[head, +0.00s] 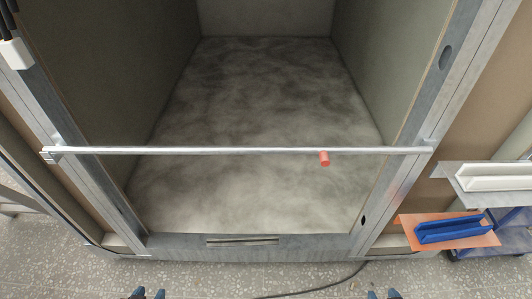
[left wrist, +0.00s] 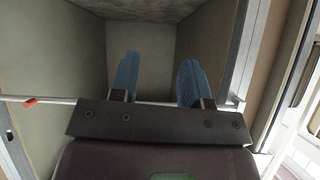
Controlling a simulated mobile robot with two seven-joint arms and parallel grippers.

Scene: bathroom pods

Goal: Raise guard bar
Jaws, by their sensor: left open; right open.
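The guard bar (head: 240,151) is a thin pale metal rod lying level across the pod's opening, from the left post to the right post. A short red knob (head: 324,159) sticks out of it right of the middle. The bar also shows in the left wrist view (left wrist: 55,99), passing behind my fingers, with the red knob (left wrist: 30,101) at the left. My left gripper (head: 149,294) is at the bottom edge, well below the bar in the picture, open and empty; its blue fingers (left wrist: 158,80) stand apart. My right gripper (head: 383,294) is also at the bottom edge, open and empty.
The pod floor (head: 250,105) behind the bar is bare. A metal sill (head: 180,247) with a slot runs below. At right, a white channel piece (head: 495,177) and a blue one on an orange plate (head: 410,229) stick out. A dark cable (head: 325,286) lies on the speckled floor.

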